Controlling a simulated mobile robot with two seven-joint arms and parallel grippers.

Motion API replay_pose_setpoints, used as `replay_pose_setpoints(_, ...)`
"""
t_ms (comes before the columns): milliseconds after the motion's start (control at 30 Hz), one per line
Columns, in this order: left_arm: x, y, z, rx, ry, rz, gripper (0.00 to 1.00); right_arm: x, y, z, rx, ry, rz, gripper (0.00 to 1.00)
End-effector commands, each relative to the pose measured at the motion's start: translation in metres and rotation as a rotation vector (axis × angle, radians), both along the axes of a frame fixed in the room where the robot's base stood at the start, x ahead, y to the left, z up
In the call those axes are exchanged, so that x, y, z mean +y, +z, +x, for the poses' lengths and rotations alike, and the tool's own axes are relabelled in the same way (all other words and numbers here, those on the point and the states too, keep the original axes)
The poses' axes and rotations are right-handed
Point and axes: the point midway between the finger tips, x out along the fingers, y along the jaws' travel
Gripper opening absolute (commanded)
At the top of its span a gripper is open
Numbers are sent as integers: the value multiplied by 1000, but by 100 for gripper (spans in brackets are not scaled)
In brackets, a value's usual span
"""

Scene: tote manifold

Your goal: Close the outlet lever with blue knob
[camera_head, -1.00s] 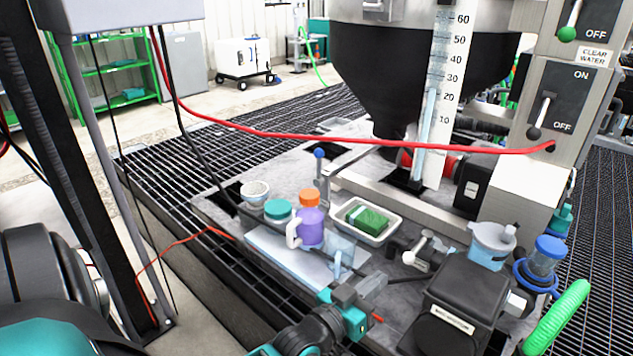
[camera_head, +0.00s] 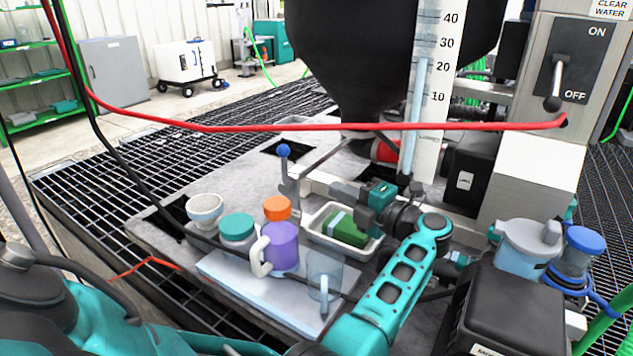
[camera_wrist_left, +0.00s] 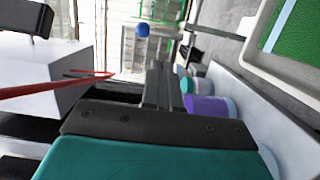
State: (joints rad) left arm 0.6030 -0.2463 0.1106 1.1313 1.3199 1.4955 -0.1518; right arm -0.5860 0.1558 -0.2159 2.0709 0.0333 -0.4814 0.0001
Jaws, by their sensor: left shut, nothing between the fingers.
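The blue knob (camera_head: 283,150) tops an upright grey lever (camera_head: 287,180) on the grey deck, left of the white gauge strip. My left gripper (camera_head: 338,192) is shut and empty. It is above the far side of the white tray, to the right of the lever, with its fingers pointing left toward it. In the left wrist view the shut fingers (camera_wrist_left: 160,85) point at the blue knob (camera_wrist_left: 142,29), which shows just beyond their tips; a gap appears between them. The lever's base is partly hidden. My right gripper is not in view.
The tray (camera_head: 373,250) holds a green sponge (camera_head: 345,228). A black hopper (camera_head: 350,60) hangs above.

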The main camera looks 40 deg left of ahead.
Motion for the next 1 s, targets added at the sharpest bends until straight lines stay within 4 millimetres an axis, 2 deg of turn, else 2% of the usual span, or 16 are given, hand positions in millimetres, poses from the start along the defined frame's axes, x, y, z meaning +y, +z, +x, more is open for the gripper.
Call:
replay_pose_setpoints(400,86,1,6,-1,2,8,0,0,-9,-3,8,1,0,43)
replay_pose_setpoints(600,118,1,9,-1,0,9,0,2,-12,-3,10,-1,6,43)
replay_pose_setpoints(767,130,1,11,-1,-1,7,0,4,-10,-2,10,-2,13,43)
replay_pose_setpoints(1000,132,2,11,0,-2,5,0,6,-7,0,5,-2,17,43)
